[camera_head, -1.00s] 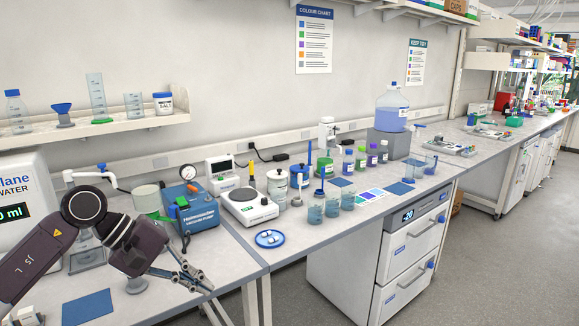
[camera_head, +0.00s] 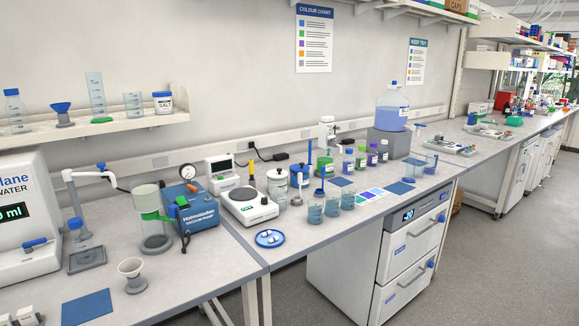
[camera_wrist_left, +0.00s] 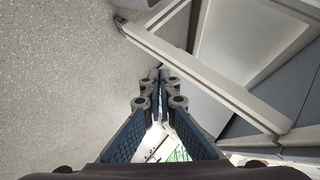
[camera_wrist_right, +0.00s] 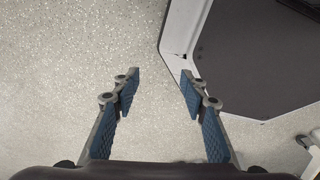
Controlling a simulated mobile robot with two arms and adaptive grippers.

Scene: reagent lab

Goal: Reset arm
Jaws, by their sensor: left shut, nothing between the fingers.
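My left gripper (camera_wrist_left: 160,75) shows in the left wrist view with its fingertips together and nothing between them. It hangs over the speckled floor beside a pale frame bar. My right gripper (camera_wrist_right: 158,80) shows in the right wrist view with its fingers wide apart and empty, also over the floor. Neither arm shows in the head view.
The bench (camera_head: 215,285) holds a funnel in a stand (camera_head: 132,275), a blue vacuum pump (camera_head: 190,210), a balance (camera_head: 248,207) and several blue-tinted beakers. A pale bench frame bar (camera_wrist_left: 205,80) is close to my left gripper. A white-edged dark panel (camera_wrist_right: 255,60) is near my right gripper.

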